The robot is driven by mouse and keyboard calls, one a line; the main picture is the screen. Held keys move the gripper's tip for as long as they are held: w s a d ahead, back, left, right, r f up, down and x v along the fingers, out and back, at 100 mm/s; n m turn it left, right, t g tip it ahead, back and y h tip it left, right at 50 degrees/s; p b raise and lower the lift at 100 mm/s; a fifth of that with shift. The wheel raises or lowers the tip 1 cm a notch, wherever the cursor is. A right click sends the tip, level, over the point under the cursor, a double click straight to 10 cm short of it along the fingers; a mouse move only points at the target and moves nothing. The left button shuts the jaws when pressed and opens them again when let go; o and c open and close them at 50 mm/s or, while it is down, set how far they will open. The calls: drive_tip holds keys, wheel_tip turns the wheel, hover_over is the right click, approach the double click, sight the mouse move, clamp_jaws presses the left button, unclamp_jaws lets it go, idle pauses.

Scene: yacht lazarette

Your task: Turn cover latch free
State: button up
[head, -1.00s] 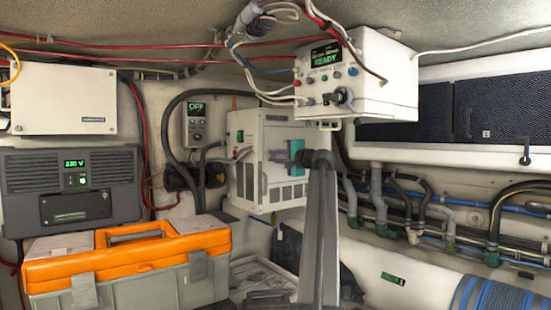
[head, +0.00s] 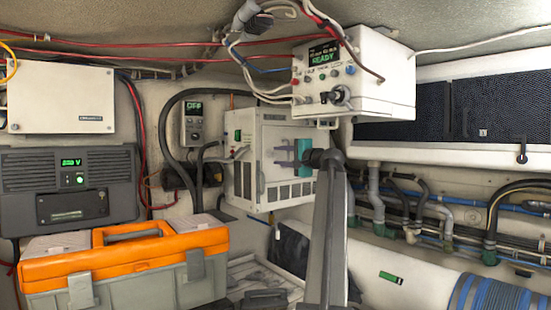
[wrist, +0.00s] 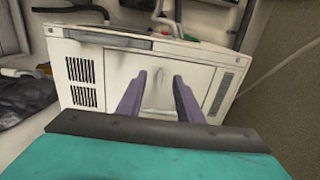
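The white box unit (head: 243,172) hangs on the back wall, with a flat cover panel (wrist: 110,68) facing my gripper. In the wrist view a small pale latch (wrist: 161,84) stands out from the panel, between my fingers and apart from both. My gripper (wrist: 160,75), with two purple fingers and a teal body, is open and points at the panel. In the head view my gripper (head: 278,153) is in front of the unit's right face. The latch is too small to make out there, and whether the fingertips touch the panel cannot be told.
A control box (head: 370,75) reading READY hangs just above my arm, with cables around it. An orange-lidded toolbox (head: 130,262) stands at lower left. Pipes and hoses (head: 430,205) run along the right wall. A black hose (head: 168,130) loops left of the unit.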

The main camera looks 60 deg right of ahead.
drive_tip(key=b+v, duration=0.1)
drive_tip(key=v, duration=0.8)
idle(0.4)
